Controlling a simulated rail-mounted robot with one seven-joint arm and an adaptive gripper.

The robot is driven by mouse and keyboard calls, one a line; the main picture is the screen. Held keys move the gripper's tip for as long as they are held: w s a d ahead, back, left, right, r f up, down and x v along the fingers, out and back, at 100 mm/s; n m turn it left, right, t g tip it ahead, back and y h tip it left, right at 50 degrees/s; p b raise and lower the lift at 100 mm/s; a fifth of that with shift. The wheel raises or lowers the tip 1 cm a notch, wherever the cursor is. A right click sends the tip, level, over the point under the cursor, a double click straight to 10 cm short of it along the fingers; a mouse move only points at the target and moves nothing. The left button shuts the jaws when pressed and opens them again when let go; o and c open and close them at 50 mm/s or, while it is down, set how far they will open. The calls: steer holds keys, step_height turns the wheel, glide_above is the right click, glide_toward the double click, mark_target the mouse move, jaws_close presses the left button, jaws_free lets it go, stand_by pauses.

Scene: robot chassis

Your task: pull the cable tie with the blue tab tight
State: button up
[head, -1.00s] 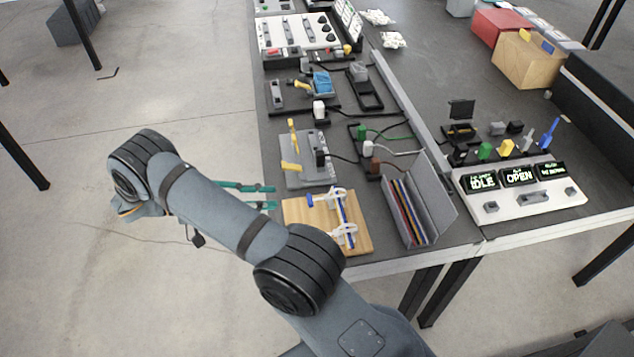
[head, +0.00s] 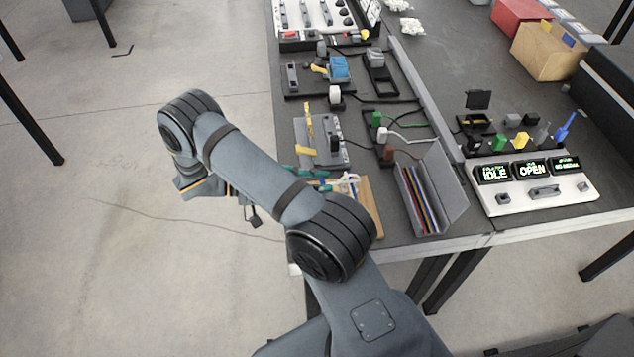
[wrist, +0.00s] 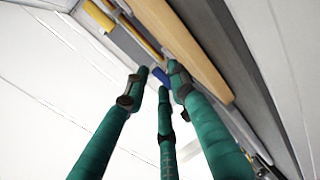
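The wooden board (head: 372,207) with the cable ties lies at the table's front left, mostly hidden behind my arm in the head view. A white fitting (head: 346,184) shows on it. In the wrist view the board's edge (wrist: 190,55) runs diagonally across the top. A small blue tab (wrist: 160,75) shows beside the board, near and partly between my teal fingertips. My gripper (wrist: 157,86) is open, its fingers apart; I cannot tell whether any finger touches the tab. In the head view my gripper (head: 322,180) is at the board's left side, partly hidden by my arm.
A grey holder (head: 437,185) with coloured strips stands right of the board. A grey fixture with a yellow lever (head: 309,124) lies behind it. A display panel (head: 535,190) is at the right. Left of the table is open floor.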

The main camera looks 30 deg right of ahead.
steer(key=shift+c, duration=1.2)
jaws_close()
